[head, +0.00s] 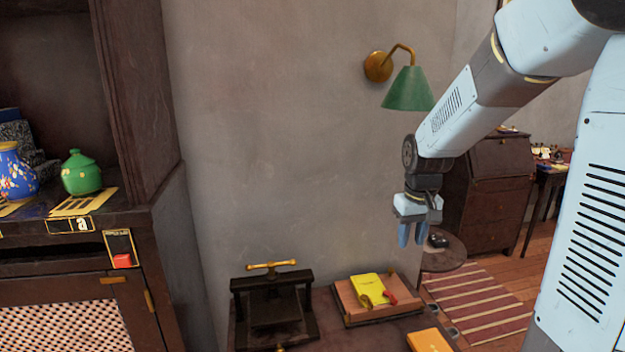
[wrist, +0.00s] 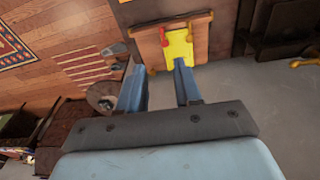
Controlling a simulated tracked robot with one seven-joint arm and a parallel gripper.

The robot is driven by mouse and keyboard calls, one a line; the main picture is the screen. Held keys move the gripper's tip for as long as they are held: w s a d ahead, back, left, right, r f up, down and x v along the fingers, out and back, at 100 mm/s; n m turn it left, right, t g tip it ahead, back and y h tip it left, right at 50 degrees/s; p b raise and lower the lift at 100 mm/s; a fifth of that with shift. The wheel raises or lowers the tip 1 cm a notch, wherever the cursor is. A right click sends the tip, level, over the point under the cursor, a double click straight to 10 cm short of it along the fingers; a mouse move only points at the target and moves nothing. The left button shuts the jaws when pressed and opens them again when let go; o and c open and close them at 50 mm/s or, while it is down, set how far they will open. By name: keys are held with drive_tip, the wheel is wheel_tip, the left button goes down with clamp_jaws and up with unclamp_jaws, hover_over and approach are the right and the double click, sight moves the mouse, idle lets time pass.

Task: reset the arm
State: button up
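My gripper (head: 412,236) hangs in the air with its blue fingers pointing down, in front of the grey wall. In the head view it is above and to the right of a wooden tray. The wrist view shows the two blue fingers (wrist: 161,88) apart with nothing between them. My pale blue arm reaches in from the upper right of the head view.
A wooden tray (head: 347,311) with a yellow item (head: 368,288) stands beside a black press (head: 273,309) on a low dark table. A green wall lamp (head: 408,91) is near my arm.

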drive_tip(key=s+r+m+t, duration=0.1)
drive_tip(key=s+r+t, duration=0.1)
drive_tip(key=s+r, duration=0.4)
drive_tip(key=s+r+t, duration=0.2)
drive_tip(key=s+r, duration=0.4)
drive_tip(key=s, duration=0.8)
drive_tip(key=shift+s+m, duration=0.2)
drive_tip(key=shift+m, duration=0.2)
drive_tip(key=shift+a, duration=0.1)
